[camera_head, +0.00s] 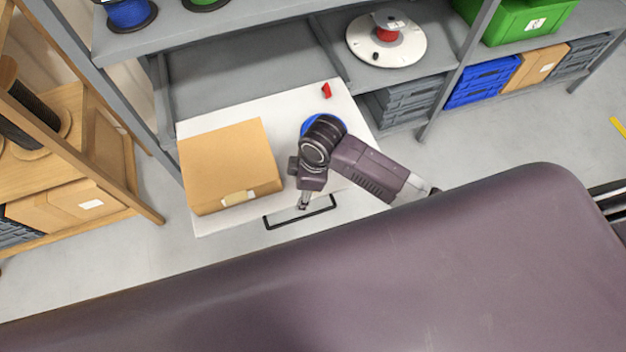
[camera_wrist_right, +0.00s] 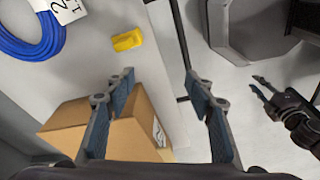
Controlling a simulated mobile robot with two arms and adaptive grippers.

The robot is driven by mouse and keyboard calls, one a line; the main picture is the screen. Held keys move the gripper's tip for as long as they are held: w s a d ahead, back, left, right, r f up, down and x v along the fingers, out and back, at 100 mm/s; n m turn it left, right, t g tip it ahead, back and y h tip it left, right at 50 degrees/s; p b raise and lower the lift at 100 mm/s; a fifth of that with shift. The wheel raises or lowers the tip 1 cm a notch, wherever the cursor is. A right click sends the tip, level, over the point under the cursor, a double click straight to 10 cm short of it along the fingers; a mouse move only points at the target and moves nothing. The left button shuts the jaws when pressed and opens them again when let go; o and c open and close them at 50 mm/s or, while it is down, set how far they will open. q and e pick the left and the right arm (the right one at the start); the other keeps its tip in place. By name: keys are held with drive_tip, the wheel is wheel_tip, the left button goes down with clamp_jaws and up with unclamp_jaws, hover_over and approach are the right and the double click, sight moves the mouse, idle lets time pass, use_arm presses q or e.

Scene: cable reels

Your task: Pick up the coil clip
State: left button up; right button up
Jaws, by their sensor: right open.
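A yellow clip-like piece (camera_wrist_right: 126,40) lies on the white surface (camera_head: 215,222) beside a blue cable coil (camera_wrist_right: 40,45) with a white tag. In the head view part of the blue coil (camera_head: 308,124) shows and my right arm covers where the yellow piece lies. A small red piece (camera_head: 326,90) lies farther back; I cannot tell which piece is the coil clip. My right gripper (camera_head: 303,205) points down near the front edge; in its wrist view its fingers (camera_wrist_right: 158,88) are wide apart and empty. My left gripper (camera_wrist_right: 254,84) shows at the right, fingers parted and empty.
A cardboard box (camera_head: 230,160) fills the left of the white surface. A black handle (camera_head: 300,213) runs along its front. A grey shelf with a white reel (camera_head: 386,52) stands behind, and a wooden rack (camera_head: 75,140) stands at the left.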

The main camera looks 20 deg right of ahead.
drive_tip(key=w+d+r+n, duration=0.1)
drive_tip(key=w+d+r+n+h, duration=0.1)
drive_tip(key=w+d+n+g, duration=0.1)
drive_tip(key=w+d+n, duration=0.1)
drive_tip(key=shift+d+r+h, duration=0.1)
drive_tip(key=shift+r+h, duration=0.3)
drive_tip(key=shift+d+f, duration=0.1)
drive_tip(key=shift+d, duration=0.05)
wheel_tip(320, 180, down, 7)
drive_tip(key=shift+f, duration=0.2)
drive_tip(key=c, duration=0.9)
